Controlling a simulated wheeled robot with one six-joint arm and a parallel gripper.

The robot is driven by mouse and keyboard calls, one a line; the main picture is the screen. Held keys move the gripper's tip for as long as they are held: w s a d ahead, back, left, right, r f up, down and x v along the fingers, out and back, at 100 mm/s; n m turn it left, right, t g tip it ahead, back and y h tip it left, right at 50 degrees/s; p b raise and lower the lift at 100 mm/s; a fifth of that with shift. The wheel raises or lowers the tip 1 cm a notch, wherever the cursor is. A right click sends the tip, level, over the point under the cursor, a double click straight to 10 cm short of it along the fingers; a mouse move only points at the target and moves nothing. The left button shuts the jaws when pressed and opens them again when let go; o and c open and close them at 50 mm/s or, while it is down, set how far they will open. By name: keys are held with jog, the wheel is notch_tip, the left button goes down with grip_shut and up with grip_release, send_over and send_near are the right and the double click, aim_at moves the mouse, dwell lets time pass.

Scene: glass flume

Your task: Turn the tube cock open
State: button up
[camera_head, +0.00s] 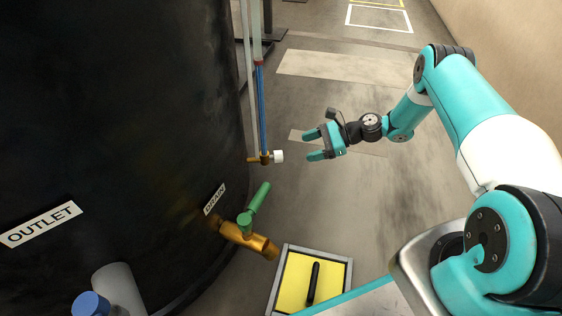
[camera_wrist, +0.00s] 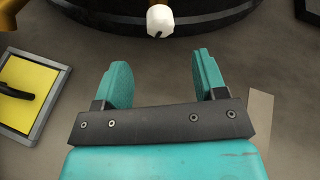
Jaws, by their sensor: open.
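The tube cock (camera_head: 265,158) is a small brass fitting with a white knob (camera_head: 278,156), at the foot of the blue-filled sight tube (camera_head: 262,110) on the black tank's side. In the wrist view the white knob (camera_wrist: 159,20) is at the top centre, ahead of my fingers, with a bit of brass behind it. My gripper (camera_head: 308,145) is open and empty, to the right of the knob in the head view and apart from it. In the wrist view its two teal fingers (camera_wrist: 163,75) are spread, with bare floor between them. Most of the brass is hidden in the wrist view.
The black tank (camera_head: 110,110) fills the left. Its brass drain valve (camera_head: 245,238) with a green handle (camera_head: 256,203) sticks out low, nearer the body. A grey-framed yellow panel with a black handle (camera_head: 314,283) lies below it. The floor around my gripper looks clear.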

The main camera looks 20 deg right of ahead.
aim_at(281, 156)
jog(key=b+x, duration=0.4)
jog(key=x, duration=0.5)
jog(key=shift+a+f, duration=0.15)
jog(key=shift+a, duration=0.2)
jog(key=c, duration=0.9)
